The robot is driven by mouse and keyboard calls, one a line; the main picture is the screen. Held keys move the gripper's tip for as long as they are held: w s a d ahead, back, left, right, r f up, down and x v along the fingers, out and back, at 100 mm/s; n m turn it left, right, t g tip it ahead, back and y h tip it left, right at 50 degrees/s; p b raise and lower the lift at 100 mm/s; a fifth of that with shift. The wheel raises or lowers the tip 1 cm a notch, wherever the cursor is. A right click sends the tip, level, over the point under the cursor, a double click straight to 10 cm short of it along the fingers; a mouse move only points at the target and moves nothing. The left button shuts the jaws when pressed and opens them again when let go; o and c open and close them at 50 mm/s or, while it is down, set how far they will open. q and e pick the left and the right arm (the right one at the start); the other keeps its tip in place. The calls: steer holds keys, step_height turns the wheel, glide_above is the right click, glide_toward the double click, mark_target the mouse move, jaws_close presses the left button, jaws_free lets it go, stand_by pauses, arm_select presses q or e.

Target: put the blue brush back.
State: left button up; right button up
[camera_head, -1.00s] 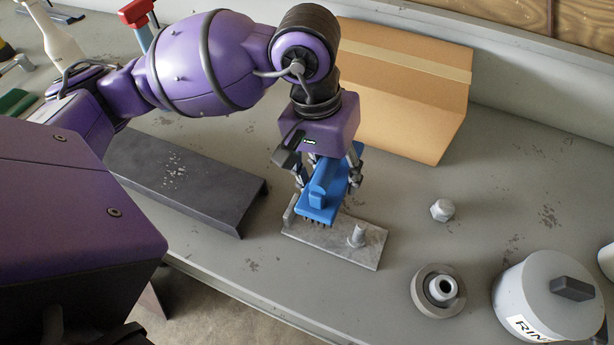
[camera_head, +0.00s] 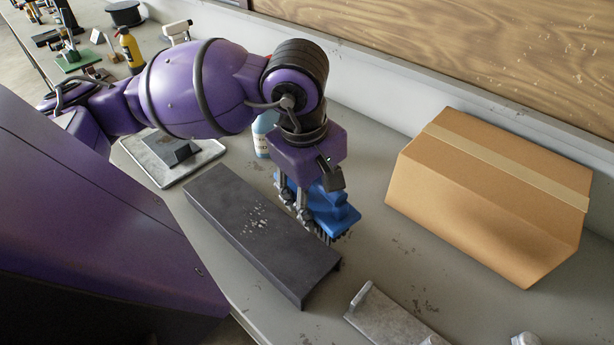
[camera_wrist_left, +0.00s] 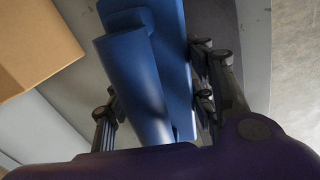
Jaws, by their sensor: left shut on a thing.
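The blue brush (camera_head: 333,208) has a blue body and dark bristles pointing down. My left gripper (camera_head: 308,200) is shut on it, with fingers on both sides of its body. In the head view the brush is between the dark steel channel (camera_head: 262,228) and the cardboard box. Its bristles look close to the bench top, but I cannot tell whether they touch. In the left wrist view the brush (camera_wrist_left: 142,72) lies between the fingers of the gripper (camera_wrist_left: 160,88). My right gripper is in neither view.
A cardboard box (camera_head: 480,205) stands at the right by the wall. A grey metal plate (camera_head: 388,318) lies at the front edge. A pale tray (camera_head: 208,151) with a dark block (camera_head: 172,150) is left of the channel. A pale blue bottle (camera_head: 263,138) stands behind my wrist.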

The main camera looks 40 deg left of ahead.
arm_select(q)
steer(key=shift+n, duration=0.8)
steer(key=shift+w+a, duration=0.1)
steer(key=shift+w, duration=0.1)
steer(key=w+a+f, duration=0.2)
steer(key=w, duration=0.1)
steer(key=w+a+f, duration=0.2)
steer(key=w+f, duration=0.1)
steer(key=w, duration=0.1)
steer(key=w+a+f+p, duration=0.1)
steer(key=w+a+f, duration=0.1)
steer(key=w+f, duration=0.1)
steer(key=shift+w+a+f, duration=0.15)
steer(key=shift+a+f, duration=0.1)
steer(key=shift+a, duration=0.1)
steer(key=shift+w+a+f, duration=0.3)
steer(key=shift+w+f, duration=0.2)
steer(key=shift+f, duration=0.25)
step_height(320, 180, down, 3)
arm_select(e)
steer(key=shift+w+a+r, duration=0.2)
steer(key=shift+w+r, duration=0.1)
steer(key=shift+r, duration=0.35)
